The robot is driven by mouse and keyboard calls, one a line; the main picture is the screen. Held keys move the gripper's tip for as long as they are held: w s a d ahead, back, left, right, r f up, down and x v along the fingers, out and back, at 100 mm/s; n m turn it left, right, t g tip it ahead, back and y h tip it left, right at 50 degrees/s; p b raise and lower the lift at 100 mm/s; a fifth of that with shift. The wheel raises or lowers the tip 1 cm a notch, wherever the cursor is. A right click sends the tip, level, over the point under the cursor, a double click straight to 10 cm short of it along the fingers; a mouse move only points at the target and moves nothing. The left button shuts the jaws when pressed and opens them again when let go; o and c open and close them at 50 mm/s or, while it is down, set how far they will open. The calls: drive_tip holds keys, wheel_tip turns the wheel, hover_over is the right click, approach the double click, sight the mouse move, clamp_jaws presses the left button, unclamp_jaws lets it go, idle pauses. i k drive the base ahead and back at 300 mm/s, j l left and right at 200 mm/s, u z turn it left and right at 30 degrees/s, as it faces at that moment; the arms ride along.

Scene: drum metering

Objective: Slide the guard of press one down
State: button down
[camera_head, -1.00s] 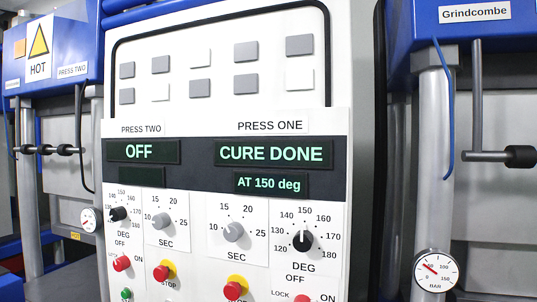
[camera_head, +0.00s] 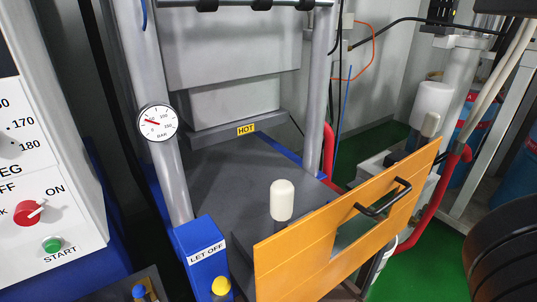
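The guard of press one is an orange-yellow slatted panel (camera_head: 290,268) in the lower right of the head view. It stands at a slant in front of the press bed (camera_head: 225,165) and has a window-like opening. A black bar handle (camera_head: 384,198) is fixed to its face near the opening. The upper edge of the guard is at about the height of the bed, and its lower part is cut off or hidden. My gripper is not recognisable in the view, so its place relative to the handle cannot be told.
A white rounded knob (camera_head: 282,200) stands behind the guard. A blue LET OFF box (camera_head: 206,268) and a pressure gauge (camera_head: 157,123) are left of it. The control panel (camera_head: 50,190) is at far left. Red pipes (camera_head: 448,180) and a dark ribbed shape (camera_head: 505,250) are at right.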

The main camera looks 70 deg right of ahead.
sight(294, 263)
drive_tip(key=k+z, duration=0.15)
drive_tip(key=z, duration=0.2)
drive_tip(key=k+l+z, duration=0.1)
drive_tip(key=z, duration=0.25)
drive_tip(key=k+l+z, duration=0.1)
drive_tip(key=z, duration=0.25)
drive_tip(key=k, duration=0.05)
